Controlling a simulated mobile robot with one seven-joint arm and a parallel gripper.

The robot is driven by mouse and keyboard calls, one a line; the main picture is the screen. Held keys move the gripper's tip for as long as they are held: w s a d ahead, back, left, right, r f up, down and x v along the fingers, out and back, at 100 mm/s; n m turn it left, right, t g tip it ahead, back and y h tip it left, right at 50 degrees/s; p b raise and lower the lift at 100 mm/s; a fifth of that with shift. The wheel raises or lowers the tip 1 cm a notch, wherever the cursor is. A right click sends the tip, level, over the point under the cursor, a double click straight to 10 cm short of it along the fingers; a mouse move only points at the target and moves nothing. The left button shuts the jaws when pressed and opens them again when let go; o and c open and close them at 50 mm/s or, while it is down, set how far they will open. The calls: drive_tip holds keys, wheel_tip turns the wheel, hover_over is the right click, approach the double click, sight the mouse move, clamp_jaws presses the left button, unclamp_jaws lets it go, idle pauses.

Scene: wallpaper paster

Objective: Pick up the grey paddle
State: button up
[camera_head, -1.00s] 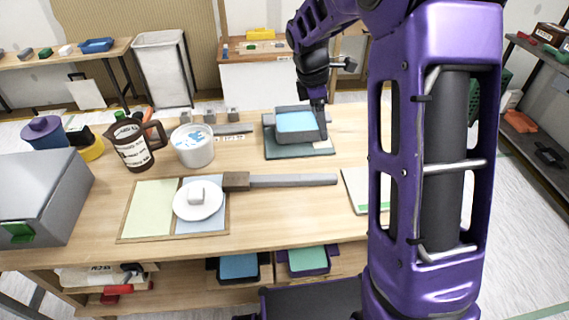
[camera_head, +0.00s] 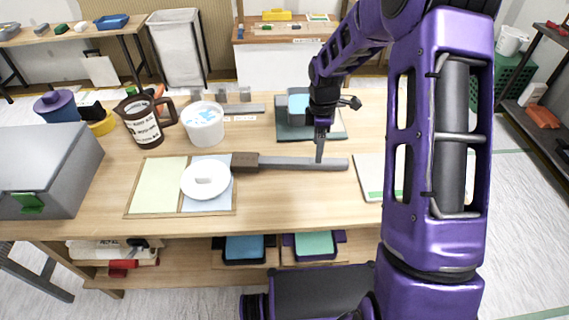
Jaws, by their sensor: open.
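A long grey bar with a brown block at its left end (camera_head: 305,163) lies across the middle of the table; it looks like a paddle or brush. A shorter flat grey piece (camera_head: 244,109) lies farther back, behind the white bucket, and could also be the grey paddle. My gripper (camera_head: 319,156) points down, open and empty, with its fingertips over the right part of the long bar. I cannot tell whether the fingers touch the bar, and the gap between them is hard to see from here.
A white plate (camera_head: 195,190) sits left of the bar on a two-coloured board (camera_head: 155,188). A white bucket (camera_head: 205,128), a brown jug (camera_head: 140,128) and a dark green tray (camera_head: 291,132) stand behind. A pale panel (camera_head: 370,177) lies right of the bar.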

sight(290, 163)
drive_tip(key=f, duration=0.4)
drive_tip(key=shift+s+a+f+b, duration=0.1)
drive_tip(key=shift+s+a+b, duration=0.1)
drive_tip(key=shift+s+b, duration=0.15)
drive_tip(key=shift+f, duration=0.6)
clamp_jaws()
